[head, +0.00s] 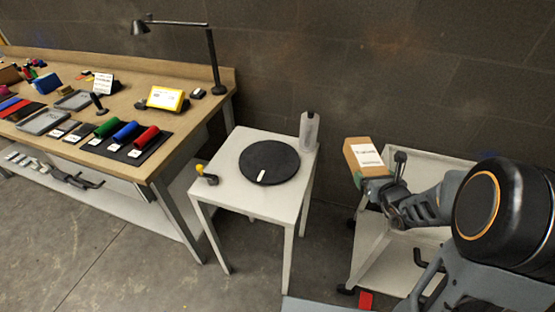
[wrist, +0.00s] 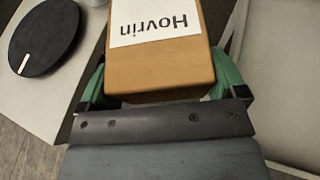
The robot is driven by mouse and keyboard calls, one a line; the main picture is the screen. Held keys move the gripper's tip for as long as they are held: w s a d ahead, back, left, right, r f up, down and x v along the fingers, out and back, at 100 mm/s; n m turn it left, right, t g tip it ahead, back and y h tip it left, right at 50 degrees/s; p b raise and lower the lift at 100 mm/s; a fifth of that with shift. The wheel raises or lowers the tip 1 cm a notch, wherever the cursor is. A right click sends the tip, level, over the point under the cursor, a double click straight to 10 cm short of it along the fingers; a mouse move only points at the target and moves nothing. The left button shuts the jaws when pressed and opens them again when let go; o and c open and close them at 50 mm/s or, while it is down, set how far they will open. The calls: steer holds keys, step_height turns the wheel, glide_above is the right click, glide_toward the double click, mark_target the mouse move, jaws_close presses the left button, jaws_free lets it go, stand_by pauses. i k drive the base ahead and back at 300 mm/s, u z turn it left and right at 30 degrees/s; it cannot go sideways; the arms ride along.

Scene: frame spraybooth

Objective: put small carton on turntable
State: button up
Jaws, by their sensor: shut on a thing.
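The small carton (head: 359,147) is a brown box with a white label. In the wrist view the carton (wrist: 175,72) fills the middle, and its label reads "Hovrin" upside down. My gripper (head: 376,182) is shut on it, with green fingers (wrist: 158,85) on both sides. The carton is held up in the air, to the right of the small white table. The turntable (head: 269,162) is a black disc with a white mark, lying bare on that table. It also shows at the upper left of the wrist view (wrist: 44,38).
The white table (head: 229,189) also bears a clear bottle (head: 309,132) at its back right corner and a yellow-and-black item (head: 206,174) at its left. A white cart (head: 432,168) stands at the right. A crowded workbench (head: 142,170) is at the left.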

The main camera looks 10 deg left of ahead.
mark_target(269, 158)
steer(key=z, duration=0.6)
steer(key=k, duration=1.15)
steer(key=u, duration=1.35)
steer(key=i, duration=1)
